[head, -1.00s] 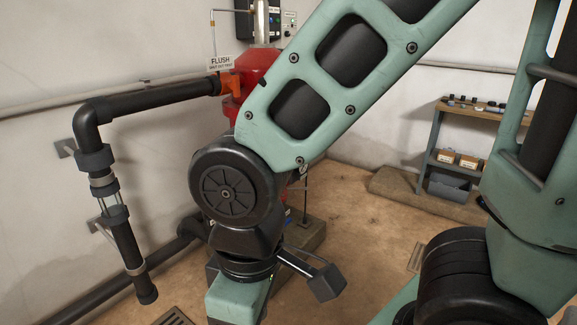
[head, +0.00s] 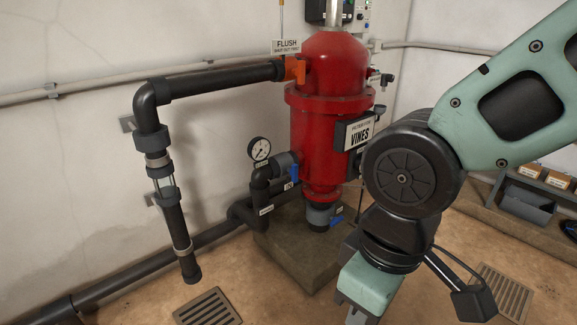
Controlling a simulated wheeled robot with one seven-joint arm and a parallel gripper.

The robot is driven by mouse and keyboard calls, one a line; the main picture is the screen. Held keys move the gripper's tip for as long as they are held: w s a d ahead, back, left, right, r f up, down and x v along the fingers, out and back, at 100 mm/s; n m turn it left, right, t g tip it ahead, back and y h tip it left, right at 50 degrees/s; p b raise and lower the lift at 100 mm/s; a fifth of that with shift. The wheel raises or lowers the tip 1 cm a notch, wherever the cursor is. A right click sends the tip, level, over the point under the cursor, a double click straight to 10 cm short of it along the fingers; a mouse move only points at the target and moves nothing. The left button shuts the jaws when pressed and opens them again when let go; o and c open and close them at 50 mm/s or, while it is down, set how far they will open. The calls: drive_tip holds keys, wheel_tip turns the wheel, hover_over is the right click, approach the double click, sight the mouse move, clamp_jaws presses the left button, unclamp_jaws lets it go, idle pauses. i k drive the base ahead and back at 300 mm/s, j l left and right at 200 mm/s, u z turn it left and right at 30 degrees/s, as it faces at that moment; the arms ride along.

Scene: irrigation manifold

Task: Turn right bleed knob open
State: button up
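A red filter vessel (head: 325,105) stands on a concrete block by the wall, with a sign reading "VINES" (head: 361,133) on its right side. Small fittings (head: 386,79) with a tag show at the vessel's upper right. They are too small to tell which is the right bleed knob or how it is turned. My arm crosses the right side of the head view, in front of the vessel's lower right. Its wrist points down at the bottom edge, and my gripper's fingers are out of the frame.
An orange valve handle (head: 295,69) sits under the "FLUSH" sign (head: 286,47). A gauge (head: 260,149) and blue-handled valves (head: 294,172) are lower down. Black pipe (head: 215,82) runs left. Floor grates (head: 207,307) lie in front. A low shelf with bins (head: 526,204) is at right.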

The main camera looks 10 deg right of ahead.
sight(389, 78)
drive_tip(key=i+l+z, duration=0.2)
drive_tip(key=z, duration=0.3)
drive_tip(key=i+l+z, duration=0.15)
drive_tip(key=z, duration=0.35)
drive_tip(key=i+j, duration=0.05)
drive_tip(key=i, duration=0.05)
